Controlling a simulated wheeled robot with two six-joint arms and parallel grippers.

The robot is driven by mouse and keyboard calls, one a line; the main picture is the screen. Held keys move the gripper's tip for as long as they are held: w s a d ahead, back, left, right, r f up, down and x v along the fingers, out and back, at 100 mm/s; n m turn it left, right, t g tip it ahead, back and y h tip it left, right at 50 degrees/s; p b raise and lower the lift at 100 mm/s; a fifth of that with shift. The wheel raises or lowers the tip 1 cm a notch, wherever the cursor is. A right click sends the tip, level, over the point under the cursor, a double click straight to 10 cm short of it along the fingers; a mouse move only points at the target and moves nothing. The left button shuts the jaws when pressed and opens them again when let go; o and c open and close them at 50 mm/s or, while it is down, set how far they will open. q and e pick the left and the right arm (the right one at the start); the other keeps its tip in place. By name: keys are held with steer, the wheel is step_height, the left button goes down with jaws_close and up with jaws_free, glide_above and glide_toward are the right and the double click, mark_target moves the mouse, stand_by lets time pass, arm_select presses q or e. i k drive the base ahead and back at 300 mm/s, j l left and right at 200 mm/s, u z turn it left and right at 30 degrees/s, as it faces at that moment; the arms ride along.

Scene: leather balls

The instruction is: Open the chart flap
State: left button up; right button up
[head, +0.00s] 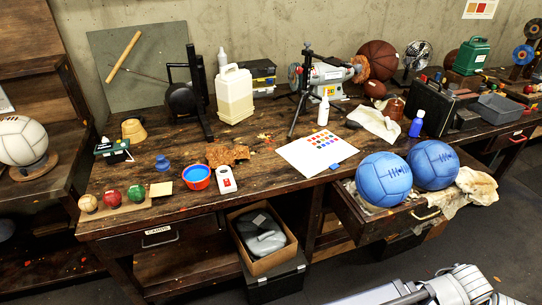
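A white chart sheet (304,156) with rows of coloured patches lies on the wooden workbench, right of centre, near the front edge. A small blue piece (336,166) sits at its front edge; I cannot tell whether it is a tab of a flap. The sheet looks flat, and no raised flap shows. A second, smaller chart (480,9) with orange and red squares is on the wall at top right. Neither of my grippers is in view; only white and grey parts of mine show at the bottom right, away from the bench.
Two blue balls (384,179) (433,165) rest at an open drawer (367,228) that juts out front right. A white bottle (323,111) and black stand (301,92) rise behind the sheet. A red-and-white device (226,180) and orange-rimmed bowl (196,177) lie left.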

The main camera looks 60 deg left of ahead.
mark_target(307, 159)
steer(key=u, duration=1.6)
steer(key=i+l+u, duration=0.1)
steer(key=i+u, duration=0.15)
steer(key=i, duration=0.6)
